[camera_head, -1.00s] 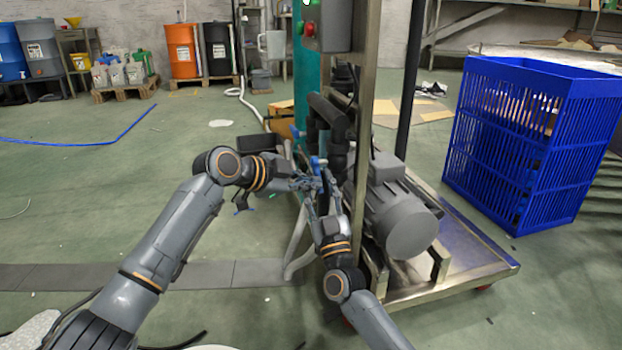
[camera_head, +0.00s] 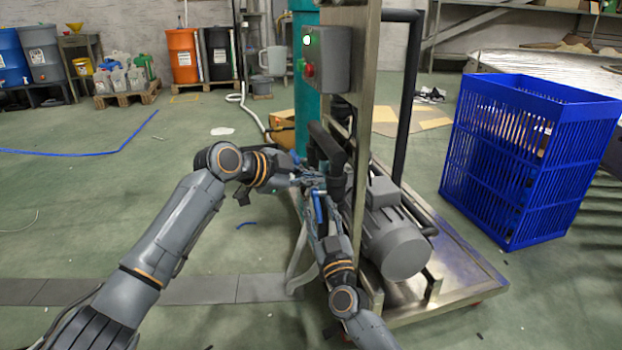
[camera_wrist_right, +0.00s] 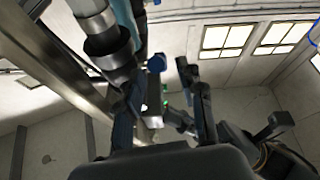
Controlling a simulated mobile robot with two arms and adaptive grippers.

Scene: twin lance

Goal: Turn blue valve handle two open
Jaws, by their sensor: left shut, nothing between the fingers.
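A blue valve handle (camera_head: 318,207) hangs from the pipework in front of the pump skid, long side roughly upright. A second blue piece (camera_head: 294,157) shows higher and to the left; I cannot tell which handle is number two. My left gripper (camera_head: 304,179) is shut and empty, just above and left of the lower handle. My right gripper (camera_head: 317,196) is close beside that handle, partly hidden. In the right wrist view its fingers (camera_wrist_right: 160,92) stand apart, with a blue part (camera_wrist_right: 157,63) beyond them. I cannot tell whether either gripper touches the handle.
The grey pump motor (camera_head: 395,240) sits on the metal skid (camera_head: 460,275) to the right. A steel post with a control box (camera_head: 327,57) rises behind the grippers. A blue crate (camera_head: 530,160) stands farther right. The floor at left is mostly clear.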

